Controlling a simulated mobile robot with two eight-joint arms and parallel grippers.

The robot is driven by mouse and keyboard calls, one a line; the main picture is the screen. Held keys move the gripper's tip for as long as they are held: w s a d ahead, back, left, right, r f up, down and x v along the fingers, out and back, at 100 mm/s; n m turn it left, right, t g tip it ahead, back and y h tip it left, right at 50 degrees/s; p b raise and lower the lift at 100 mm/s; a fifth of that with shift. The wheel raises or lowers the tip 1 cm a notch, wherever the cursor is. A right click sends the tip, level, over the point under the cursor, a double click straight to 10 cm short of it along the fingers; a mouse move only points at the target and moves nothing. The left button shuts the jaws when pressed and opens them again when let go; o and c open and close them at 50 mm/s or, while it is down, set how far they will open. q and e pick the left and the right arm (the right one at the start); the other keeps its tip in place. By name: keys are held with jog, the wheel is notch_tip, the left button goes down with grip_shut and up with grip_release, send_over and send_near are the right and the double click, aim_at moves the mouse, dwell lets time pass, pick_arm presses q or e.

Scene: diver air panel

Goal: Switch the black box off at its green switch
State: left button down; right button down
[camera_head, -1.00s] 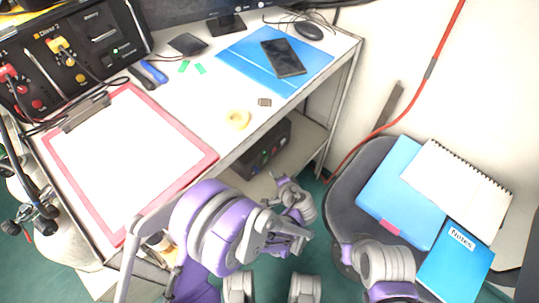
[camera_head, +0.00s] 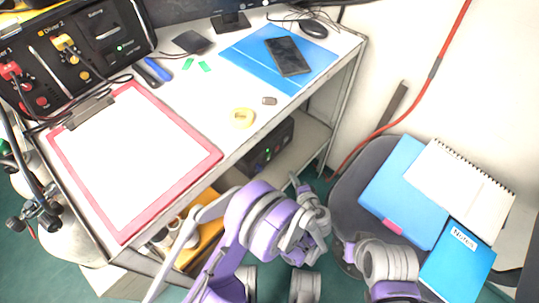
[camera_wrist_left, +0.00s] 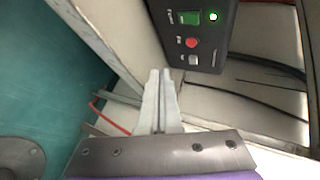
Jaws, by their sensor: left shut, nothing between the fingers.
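The black box (camera_head: 268,150) sits on the shelf under the table, partly hidden by the tabletop. In the left wrist view the black box (camera_wrist_left: 217,48) shows its front with a green switch (camera_wrist_left: 188,17), a lit green lamp beside it, and a red button (camera_wrist_left: 192,42) and a small grey switch farther along. My left gripper (camera_wrist_left: 161,75) is shut and empty, with its fingertips just short of the box's front and apart from it. In the head view the left hand is in front of the shelf, with its fingertips hard to make out. My right gripper is not visible.
Above is the table with a red clipboard (camera_head: 88,190), a tape roll (camera_head: 242,118) and a diver panel (camera_head: 75,55). A table leg stands to the right of the shelf. A chair (camera_head: 345,205) with folders is at the right. A black cable lies beside the box.

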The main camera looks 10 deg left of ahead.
aim_at(269, 157)
pick_arm(q)
jog(key=w+a, duration=0.2)
jog(key=a, duration=0.1)
jog(key=w+a+r, duration=0.1)
jog(key=w+a, duration=0.1)
jog(key=shift+a+p, duration=0.2)
jog(key=shift+p, duration=0.2)
jog(key=shift+w+a, duration=0.3)
jog(key=shift+a, duration=0.2)
jog(key=shift+w+a, duration=0.1)
dwell(1.3)
jog(key=shift+w+a, duration=0.15)
jog(key=shift+a, duration=0.05)
jog(key=shift+w+a+r, duration=0.1)
jog(key=shift+w+a, duration=0.05)
jog(key=shift+a, duration=0.1)
dwell(0.7)
jog(key=shift+s+d+b, duration=0.35)
jog(key=shift+s+d, duration=0.05)
jog(key=shift+d, duration=0.2)
